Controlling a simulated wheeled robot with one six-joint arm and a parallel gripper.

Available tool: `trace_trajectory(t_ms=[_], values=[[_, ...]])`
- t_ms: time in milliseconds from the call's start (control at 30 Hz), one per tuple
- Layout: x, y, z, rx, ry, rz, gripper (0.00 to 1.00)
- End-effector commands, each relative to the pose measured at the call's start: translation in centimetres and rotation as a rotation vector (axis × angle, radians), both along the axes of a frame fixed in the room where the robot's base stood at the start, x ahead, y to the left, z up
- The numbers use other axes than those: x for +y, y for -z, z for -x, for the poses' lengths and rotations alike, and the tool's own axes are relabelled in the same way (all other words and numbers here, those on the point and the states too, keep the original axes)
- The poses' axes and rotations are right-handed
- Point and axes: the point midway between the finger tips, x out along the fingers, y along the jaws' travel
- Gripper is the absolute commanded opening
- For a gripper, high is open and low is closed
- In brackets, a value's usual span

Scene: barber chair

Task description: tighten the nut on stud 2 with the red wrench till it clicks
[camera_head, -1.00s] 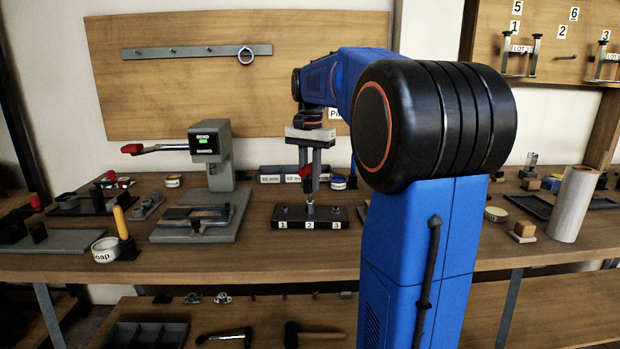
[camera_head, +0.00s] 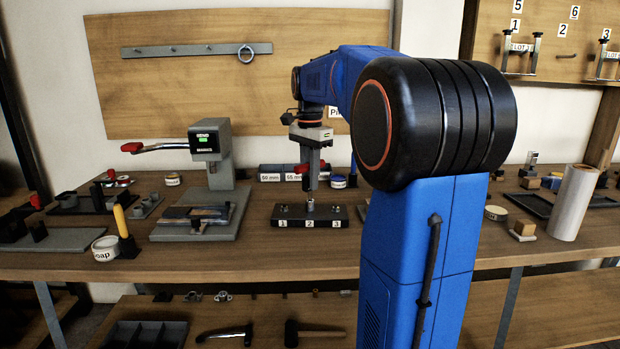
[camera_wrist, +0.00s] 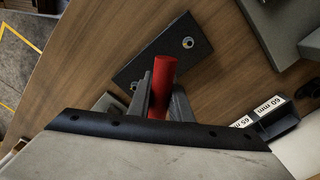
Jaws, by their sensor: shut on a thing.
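The black stud block (camera_head: 327,213) lies on the bench with labels 1, 2 and 3 on its front. It also shows in the wrist view (camera_wrist: 146,63), where an outer stud (camera_wrist: 188,43) is in sight. My gripper (camera_head: 310,185) is above the middle of the block, over the label 2, pointing down. Its fingers are shut on the red wrench, whose red handle stands between them in the wrist view (camera_wrist: 163,80). A small metal piece (camera_head: 310,205) shows at stud 2 below the fingers. The handle hides stud 2 in the wrist view, so the nut's seating cannot be told.
A grey press (camera_head: 210,150) with a red-tipped lever stands left of the block. Labelled bins, 50 mm and 55 mm (camera_head: 283,172), sit behind it. A white roll (camera_head: 575,203) stands at the right. The bench in front of the block is clear.

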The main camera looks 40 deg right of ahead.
Motion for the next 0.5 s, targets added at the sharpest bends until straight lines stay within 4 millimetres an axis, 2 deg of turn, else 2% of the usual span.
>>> trace_trajectory(t_ms=[200, 400, 500], values=[[-0.01, -0.04, 0.0, -0.001, 0.021, 0.0, 0.0], [-0.01, -0.03, 0.0, -0.001, 0.185, 0.0, 0.0], [-0.01, -0.03, 0.0, -0.001, 0.162, 0.0, 0.0]])
